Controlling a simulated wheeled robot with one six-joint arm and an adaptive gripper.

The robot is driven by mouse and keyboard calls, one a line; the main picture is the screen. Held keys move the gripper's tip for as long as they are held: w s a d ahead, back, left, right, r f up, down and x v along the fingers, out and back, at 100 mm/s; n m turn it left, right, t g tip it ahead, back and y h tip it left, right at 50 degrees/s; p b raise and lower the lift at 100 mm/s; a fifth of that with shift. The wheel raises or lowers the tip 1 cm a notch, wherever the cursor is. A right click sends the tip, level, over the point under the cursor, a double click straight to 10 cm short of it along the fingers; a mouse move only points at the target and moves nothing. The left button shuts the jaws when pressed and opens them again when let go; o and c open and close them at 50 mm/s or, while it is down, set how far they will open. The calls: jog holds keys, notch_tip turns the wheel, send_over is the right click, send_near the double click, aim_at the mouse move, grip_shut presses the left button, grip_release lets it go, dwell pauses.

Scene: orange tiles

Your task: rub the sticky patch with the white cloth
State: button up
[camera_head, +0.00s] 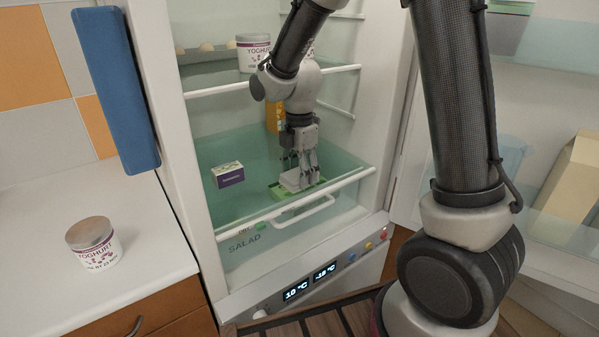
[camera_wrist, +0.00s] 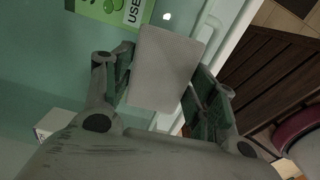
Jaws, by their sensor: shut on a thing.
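My gripper (camera_head: 303,170) reaches into the open fridge, pointing down over the lower glass shelf (camera_head: 245,205). It is shut on the white cloth (camera_head: 297,181), a pale folded pad. In the wrist view the cloth (camera_wrist: 163,70) sits between the two fingers of my gripper (camera_wrist: 160,95). I cannot tell whether the cloth touches the shelf. I cannot make out the sticky patch; the cloth and fingers hide part of the shelf.
A small purple and white carton (camera_head: 228,174) stands left of my gripper on the shelf. An orange carton (camera_head: 273,118) is behind my arm. A yoghurt tub (camera_head: 253,52) is on the upper shelf, another (camera_head: 93,244) on the left counter. A white rail (camera_head: 300,203) edges the shelf.

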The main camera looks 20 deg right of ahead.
jog(key=shift+s+d+f, duration=0.15)
jog(key=shift+s+d, duration=0.05)
jog(key=shift+s, duration=0.55)
jog(key=shift+s+d+f, duration=0.15)
jog(key=shift+s+d, duration=0.05)
jog(key=shift+s, duration=0.55)
jog(key=shift+c, duration=0.8)
jog(key=shift+s+a+r, duration=0.1)
jog(key=shift+s+a, duration=0.1)
jog(key=shift+a, duration=0.25)
jog(key=shift+s+a, duration=0.2)
jog(key=shift+a, duration=0.25)
jog(key=shift+w+a+r, duration=0.1)
jog(key=shift+w+a, duration=0.15)
jog(key=shift+w, duration=0.4)
jog(key=shift+w+a, duration=0.2)
jog(key=shift+w, duration=0.45)
jog(key=shift+w+a+r, duration=0.2)
jog(key=shift+w+r, duration=0.05)
jog(key=shift+w, duration=0.25)
jog(key=shift+f, duration=0.1)
